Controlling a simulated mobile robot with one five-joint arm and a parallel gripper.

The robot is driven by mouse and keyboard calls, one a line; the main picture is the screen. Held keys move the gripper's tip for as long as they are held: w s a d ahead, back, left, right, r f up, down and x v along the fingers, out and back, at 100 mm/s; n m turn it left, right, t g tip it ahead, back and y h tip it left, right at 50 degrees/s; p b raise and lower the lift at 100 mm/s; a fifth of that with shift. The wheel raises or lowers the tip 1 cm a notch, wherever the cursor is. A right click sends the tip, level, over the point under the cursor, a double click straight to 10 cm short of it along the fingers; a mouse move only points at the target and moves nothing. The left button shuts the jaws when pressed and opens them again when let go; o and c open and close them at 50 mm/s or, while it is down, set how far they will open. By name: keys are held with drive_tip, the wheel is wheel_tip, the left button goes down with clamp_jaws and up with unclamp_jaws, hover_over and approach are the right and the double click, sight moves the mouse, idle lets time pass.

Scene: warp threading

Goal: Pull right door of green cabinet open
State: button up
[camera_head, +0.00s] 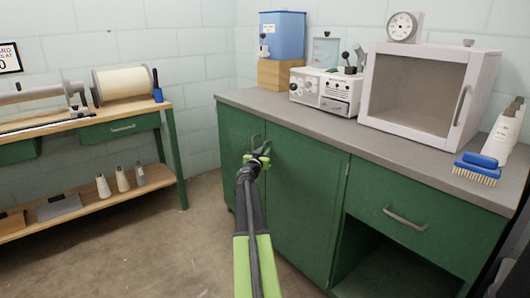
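The green cabinet stands under a grey worktop (330,127). Its right door (305,190) looks closed, flush with the front. Its left door (230,145) also looks closed. A thin handle (254,140) shows by the seam between the doors. My gripper (262,152) is in front of that seam, at handle height, overlapping the right door's left edge. It covers part of the handle area. I cannot tell whether its fingers touch or hold a handle, or whether they are open.
Right of the doors are a drawer (410,218) and an open bay (385,265) below it. A wooden bench (100,125) is at left. The floor (185,245) between is clear.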

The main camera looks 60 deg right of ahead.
clamp_jaws()
drive_tip(key=shift+s, duration=0.2)
idle(1.1)
